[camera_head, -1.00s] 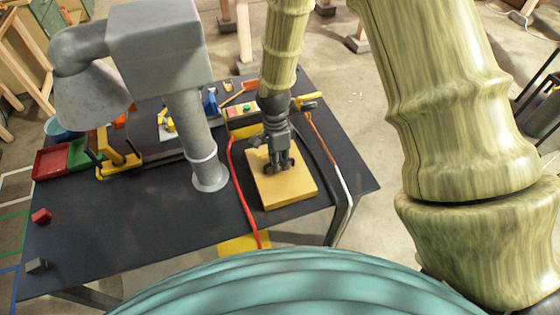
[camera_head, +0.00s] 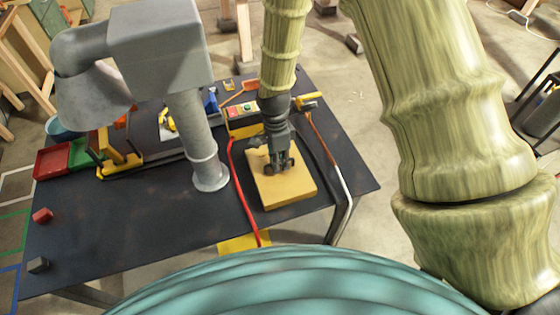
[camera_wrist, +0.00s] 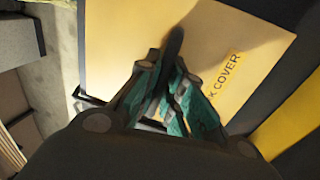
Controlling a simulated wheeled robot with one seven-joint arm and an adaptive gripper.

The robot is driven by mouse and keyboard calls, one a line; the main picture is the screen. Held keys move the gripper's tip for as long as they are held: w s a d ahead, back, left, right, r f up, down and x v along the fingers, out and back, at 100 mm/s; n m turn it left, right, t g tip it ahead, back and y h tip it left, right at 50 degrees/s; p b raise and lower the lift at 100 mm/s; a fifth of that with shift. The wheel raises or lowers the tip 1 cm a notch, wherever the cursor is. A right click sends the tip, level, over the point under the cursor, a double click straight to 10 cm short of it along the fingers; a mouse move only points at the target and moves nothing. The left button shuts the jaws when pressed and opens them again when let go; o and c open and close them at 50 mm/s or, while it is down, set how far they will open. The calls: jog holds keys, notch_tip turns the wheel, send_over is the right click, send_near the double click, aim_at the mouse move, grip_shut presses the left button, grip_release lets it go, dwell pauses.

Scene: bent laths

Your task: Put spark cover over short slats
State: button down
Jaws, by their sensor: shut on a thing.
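The spark cover is a flat yellow-tan box (camera_head: 284,189) on the dark table, right of the grey post in the head view. In the wrist view its top (camera_wrist: 150,40) fills much of the picture, with a label (camera_wrist: 226,75) partly reading "K COVER". My gripper (camera_head: 281,170) points down at the middle of the cover, and its fingers are closed together on a dark upright part of it, likely a handle. The fingertips also show in the wrist view (camera_wrist: 172,75). I see no slats; whether any lie under the cover is hidden.
A grey post (camera_head: 205,150) with a large housing stands left of the cover. A red hose (camera_head: 240,195) runs close along the cover's left side. A yellow control box (camera_head: 243,118) is behind it. Red (camera_head: 52,162) and green trays lie far left; the table's front left is mostly clear.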

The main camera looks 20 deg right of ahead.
jog(key=c, duration=1.5)
grip_release()
jog(key=r, duration=0.4)
jog(key=w+r, duration=0.1)
jog(key=r, duration=0.3)
jog(key=w+r, duration=0.1)
jog(key=r, duration=0.2)
jog(key=shift+w+r, duration=0.2)
jog(key=shift+r, duration=0.2)
